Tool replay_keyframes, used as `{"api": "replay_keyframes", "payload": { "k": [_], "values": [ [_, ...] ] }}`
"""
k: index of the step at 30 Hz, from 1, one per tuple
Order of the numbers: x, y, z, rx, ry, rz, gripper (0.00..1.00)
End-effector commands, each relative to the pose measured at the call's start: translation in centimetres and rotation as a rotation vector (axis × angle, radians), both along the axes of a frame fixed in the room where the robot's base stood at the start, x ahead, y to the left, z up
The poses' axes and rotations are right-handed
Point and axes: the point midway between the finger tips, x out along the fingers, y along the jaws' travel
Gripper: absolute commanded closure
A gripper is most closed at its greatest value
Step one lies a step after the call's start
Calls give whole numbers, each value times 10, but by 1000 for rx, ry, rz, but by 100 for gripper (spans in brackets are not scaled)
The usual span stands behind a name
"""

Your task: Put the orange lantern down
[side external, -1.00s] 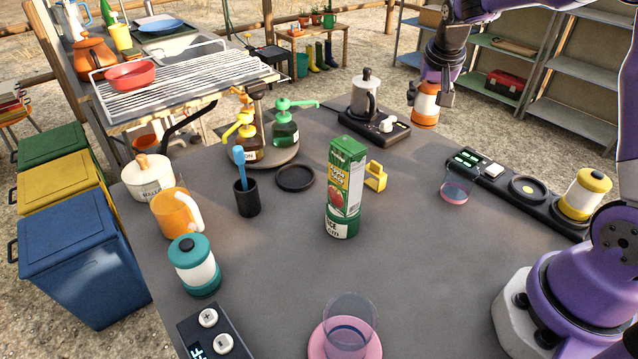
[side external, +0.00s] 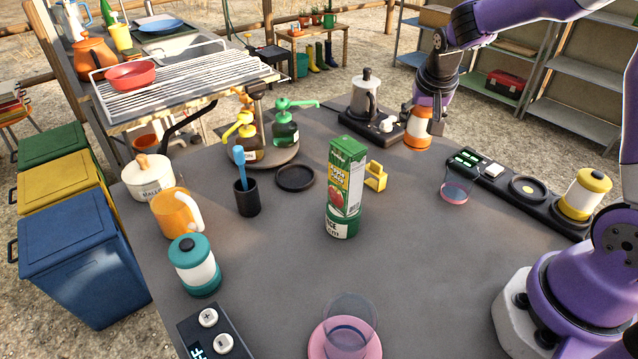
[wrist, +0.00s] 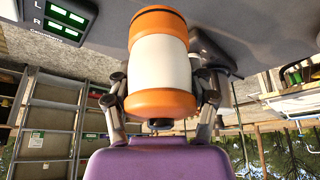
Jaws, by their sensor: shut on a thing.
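The orange lantern (side external: 417,140), with a pale middle band, is at the back right of the dark table in the side external view. My gripper (side external: 428,122) is shut on it from above and behind, and partly hides its upper part. The lantern's base is at or very near the tabletop; I cannot tell if it touches. In the wrist view the lantern (wrist: 159,62) fills the centre, with my gripper's fingers (wrist: 160,92) on both sides of it.
A moka pot on a black burner (side external: 378,130) stands just left of the lantern. A black charging strip (side external: 510,185) with a yellow lantern (side external: 584,194) lies to the right. A juice carton (side external: 345,185) stands mid-table. Bare tabletop (side external: 420,250) lies in front.

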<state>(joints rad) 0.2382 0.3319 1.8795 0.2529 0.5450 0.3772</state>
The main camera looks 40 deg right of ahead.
Motion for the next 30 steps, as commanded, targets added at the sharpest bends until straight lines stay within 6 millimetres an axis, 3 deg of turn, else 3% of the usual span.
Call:
{"api": "replay_keyframes", "payload": {
  "k": [4, 15, 26, 27, 28, 30],
  "values": [
    [2, -19, -12, 0, 1, 0, 84],
    [3, -23, -53, 0, 2, 3, 84],
    [3, -22, -57, -1, 1, 2, 84],
    [3, -22, -57, 0, 0, 2, 23],
    [3, -22, -56, 0, 0, 2, 8],
    [3, -22, -56, 0, 0, 2, 8]
  ]
}}
